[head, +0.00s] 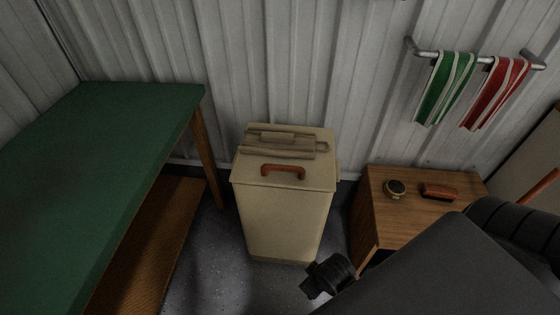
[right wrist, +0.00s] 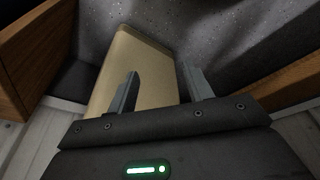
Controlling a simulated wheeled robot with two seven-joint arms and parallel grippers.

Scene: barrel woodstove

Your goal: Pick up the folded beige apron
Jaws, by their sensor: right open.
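The folded beige apron (head: 285,142) lies flat on the lid of a beige bin (head: 282,215), behind the lid's red-brown handle (head: 283,170). My right gripper (right wrist: 160,75) is open, with nothing between its fingers in the right wrist view. The bin's beige surface (right wrist: 138,60) shows beyond and between the fingers there. I cannot make out the apron in that view. In the head view a dark end part of my right arm is low, by the bin's lower right; its fingers are not clear. My left gripper is not in view.
A green-topped bench (head: 90,160) stands left of the bin. A wooden cabinet (head: 405,215) at the right bears a round tin (head: 395,189) and a red-brown brush-like thing (head: 438,192). Green (head: 444,88) and red (head: 494,93) striped towels hang from a wall rail. The ribbed wall is close behind.

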